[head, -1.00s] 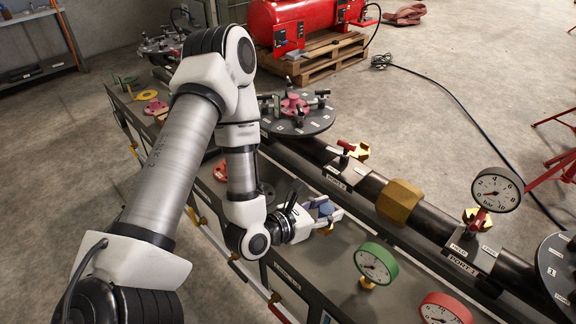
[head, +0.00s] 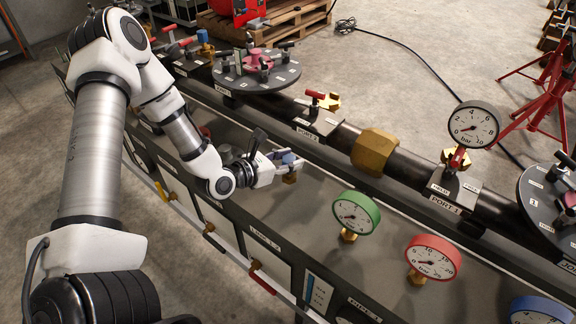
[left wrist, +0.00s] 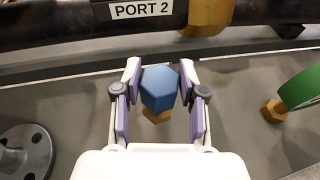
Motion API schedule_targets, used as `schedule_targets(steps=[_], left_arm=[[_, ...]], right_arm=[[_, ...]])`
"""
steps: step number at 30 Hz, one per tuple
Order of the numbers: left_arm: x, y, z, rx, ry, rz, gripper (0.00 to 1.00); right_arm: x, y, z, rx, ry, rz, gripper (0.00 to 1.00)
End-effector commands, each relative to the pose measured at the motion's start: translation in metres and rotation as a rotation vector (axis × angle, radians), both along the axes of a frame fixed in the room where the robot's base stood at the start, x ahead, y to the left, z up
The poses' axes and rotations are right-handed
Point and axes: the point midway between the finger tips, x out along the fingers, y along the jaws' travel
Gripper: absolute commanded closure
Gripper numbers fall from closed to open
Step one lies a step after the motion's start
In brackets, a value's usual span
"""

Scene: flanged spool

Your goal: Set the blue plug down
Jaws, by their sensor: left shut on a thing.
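The blue plug (left wrist: 160,88) has a blue hexagonal head with a brass part below it. It sits between the two finger pads of my left gripper (left wrist: 160,100) in the left wrist view, and the pads press its sides. In the head view the left gripper (head: 285,162) holds the blue plug (head: 289,158) over the grey bench top (head: 300,210), in front of the pipe. I cannot tell whether the plug's brass end touches the bench top. My right gripper is out of view.
The black pipe (head: 338,138) with a brass hex fitting (head: 374,152) runs behind the gripper. A green gauge (head: 356,212) and a red gauge (head: 433,258) stand to the right. A flanged disc (head: 255,70) is behind. The bench top between gripper and green gauge is clear.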

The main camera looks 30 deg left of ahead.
Motion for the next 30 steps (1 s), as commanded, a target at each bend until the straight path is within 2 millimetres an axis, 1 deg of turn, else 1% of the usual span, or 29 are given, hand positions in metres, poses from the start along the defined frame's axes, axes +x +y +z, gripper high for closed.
schedule_targets(steps=[1,3,6,9,16,20,21,22,23,30], left_arm=[[0.006,0.005,0.000,0.002,-0.001,0.000,1.00],[0.010,0.008,-0.004,0.001,0.002,0.000,1.00],[0.010,0.008,-0.023,0.003,0.005,-0.003,1.00],[0.010,0.008,-0.036,0.001,0.004,-0.003,1.00],[0.011,0.008,-0.037,0.000,0.000,-0.001,1.00],[0.010,0.008,-0.041,0.000,0.000,-0.001,1.00],[0.010,0.008,-0.041,-0.001,0.001,-0.001,0.52],[0.010,0.008,-0.040,-0.001,0.001,-0.001,0.42],[0.010,0.008,-0.040,-0.001,0.001,-0.001,0.34],[0.010,0.008,-0.040,-0.001,0.001,-0.001,0.34]], right_arm=[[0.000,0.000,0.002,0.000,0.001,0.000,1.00],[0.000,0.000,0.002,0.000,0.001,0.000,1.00],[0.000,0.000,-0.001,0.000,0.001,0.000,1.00],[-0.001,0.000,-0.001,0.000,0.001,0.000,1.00],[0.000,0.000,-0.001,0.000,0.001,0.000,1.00],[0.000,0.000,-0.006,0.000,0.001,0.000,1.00],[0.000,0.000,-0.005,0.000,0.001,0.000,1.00],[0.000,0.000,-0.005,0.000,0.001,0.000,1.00],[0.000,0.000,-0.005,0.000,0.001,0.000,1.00],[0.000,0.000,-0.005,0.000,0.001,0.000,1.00]])
